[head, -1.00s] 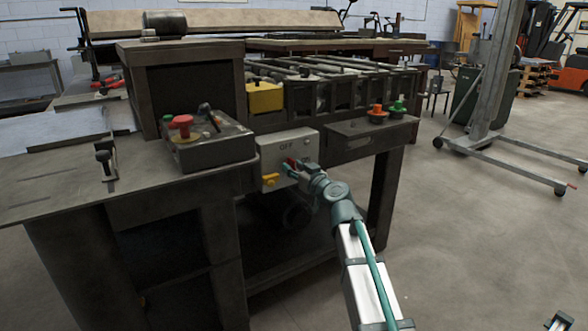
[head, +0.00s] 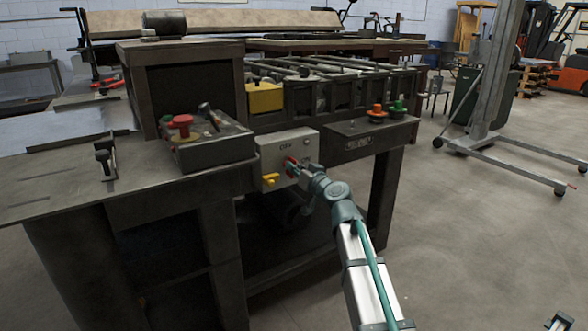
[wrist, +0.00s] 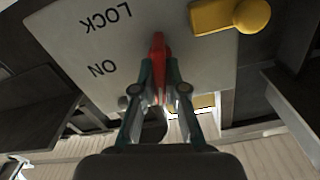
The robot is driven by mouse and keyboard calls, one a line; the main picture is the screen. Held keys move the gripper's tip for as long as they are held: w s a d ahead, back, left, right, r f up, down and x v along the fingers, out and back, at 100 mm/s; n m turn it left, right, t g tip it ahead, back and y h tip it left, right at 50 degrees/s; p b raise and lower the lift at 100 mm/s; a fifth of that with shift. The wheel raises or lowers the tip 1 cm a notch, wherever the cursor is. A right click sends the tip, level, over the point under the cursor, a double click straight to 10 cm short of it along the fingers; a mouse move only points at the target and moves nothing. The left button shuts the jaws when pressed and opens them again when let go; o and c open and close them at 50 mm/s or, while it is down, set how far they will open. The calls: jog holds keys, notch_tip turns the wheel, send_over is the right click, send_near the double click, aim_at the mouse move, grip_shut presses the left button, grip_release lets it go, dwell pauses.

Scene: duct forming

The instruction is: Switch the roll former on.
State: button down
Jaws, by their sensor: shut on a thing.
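A pale grey switch box (head: 306,146) is mounted on the front of the roll former (head: 225,180). It has a red handle (head: 290,165) on its face, and "OFF" is marked above the handle. My gripper (head: 297,169) is at the red handle. In the wrist view, the fingers of my gripper (wrist: 159,85) are closed on the sides of the red handle (wrist: 157,46). The words "LOCK" and "ON" appear upside down on the box face (wrist: 75,45), left of the handle. The handle's exact pointing direction is unclear, since the fingers cover part of it.
A yellow piece (head: 270,180) sticks out from the box's lower left, close to my gripper. A control box (head: 205,148) with a red button (head: 181,122) stands on the table to the left. Orange (head: 376,111) and green (head: 397,108) knobs are at right.

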jog(key=m, duration=0.3)
jog(key=shift+d+m+p, duration=0.1)
jog(key=shift+m+p, duration=0.2)
jog(key=shift+m, duration=0.1)
jog(key=m+p, duration=0.1)
jog(key=m, duration=0.2)
jog(key=shift+w+m, duration=0.1)
jog(key=shift+m, duration=0.2)
jog(key=m+p, duration=0.1)
jog(key=m, duration=0.2)
jog(key=shift+d+f+m+p, duration=0.1)
jog(key=shift+m+p, duration=0.2)
jog(key=shift+p, duration=0.1)
jog(key=shift+f+m+p, duration=0.15)
jog(key=shift+m+p, duration=0.8)
jog(key=shift+m, duration=0.95)
jog(key=c, duration=1.2)
grip_release()
jog(key=v, duration=1.2)
